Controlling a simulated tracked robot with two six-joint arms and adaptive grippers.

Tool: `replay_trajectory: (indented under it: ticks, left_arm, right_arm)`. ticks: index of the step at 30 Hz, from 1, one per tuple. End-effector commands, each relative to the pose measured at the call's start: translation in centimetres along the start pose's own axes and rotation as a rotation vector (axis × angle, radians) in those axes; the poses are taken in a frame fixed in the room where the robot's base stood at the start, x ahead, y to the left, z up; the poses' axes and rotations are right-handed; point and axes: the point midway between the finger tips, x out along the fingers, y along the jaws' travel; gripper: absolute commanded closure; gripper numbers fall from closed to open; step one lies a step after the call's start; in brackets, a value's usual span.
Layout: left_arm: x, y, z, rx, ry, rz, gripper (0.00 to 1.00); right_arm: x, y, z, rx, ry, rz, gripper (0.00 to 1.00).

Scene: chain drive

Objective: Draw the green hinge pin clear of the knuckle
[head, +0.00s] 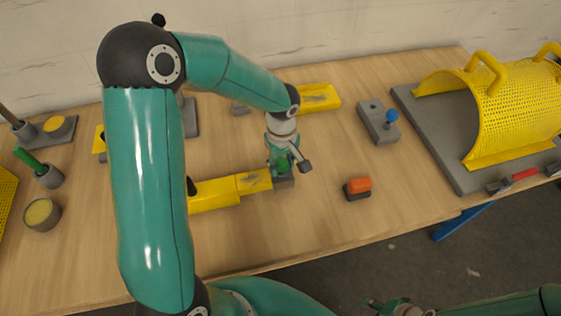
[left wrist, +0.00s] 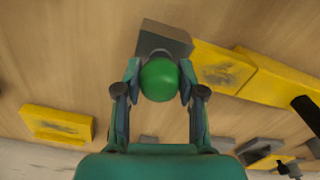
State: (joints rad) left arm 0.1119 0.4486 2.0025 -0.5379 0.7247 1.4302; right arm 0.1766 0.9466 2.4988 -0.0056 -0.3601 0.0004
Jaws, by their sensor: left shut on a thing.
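The green hinge pin (left wrist: 160,80) shows its round green head in the left wrist view, between my left gripper's (left wrist: 160,92) two fingers. My left gripper is shut on it. In the head view, the left gripper (head: 284,162) points down over the grey knuckle block (head: 285,182), with a little of the green pin (head: 283,163) showing. The knuckle (left wrist: 166,38) also shows just beyond the pin head in the wrist view. The pin's shank is hidden, so I cannot tell how deep it sits. My right gripper (head: 398,307) is at the bottom edge, too small to read.
Yellow plates (head: 215,194) adjoin the knuckle on its left. An orange-topped block (head: 357,188) lies to the right, and a grey block with a blue knob (head: 378,122) stands behind it. A yellow mesh guard (head: 515,105) fills the far right. Bare wood lies in front.

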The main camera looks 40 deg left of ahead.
Motion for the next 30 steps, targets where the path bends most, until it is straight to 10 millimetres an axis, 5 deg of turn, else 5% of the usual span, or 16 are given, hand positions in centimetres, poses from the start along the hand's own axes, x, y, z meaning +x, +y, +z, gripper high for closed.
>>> replay_trajectory:
  ticks: [3, 30]
  left_arm:
    - [0.0, 0.0, 0.0, 0.000, 0.000, 0.000, 1.00]
    - [-4.0, 0.1, 0.0, 0.002, 0.001, 0.001, 1.00]
  right_arm:
    - [0.0, 0.0, 0.0, 0.000, 0.000, 0.000, 0.60]
    - [-2.3, -0.8, 0.0, 0.000, 0.000, 0.000, 0.60]
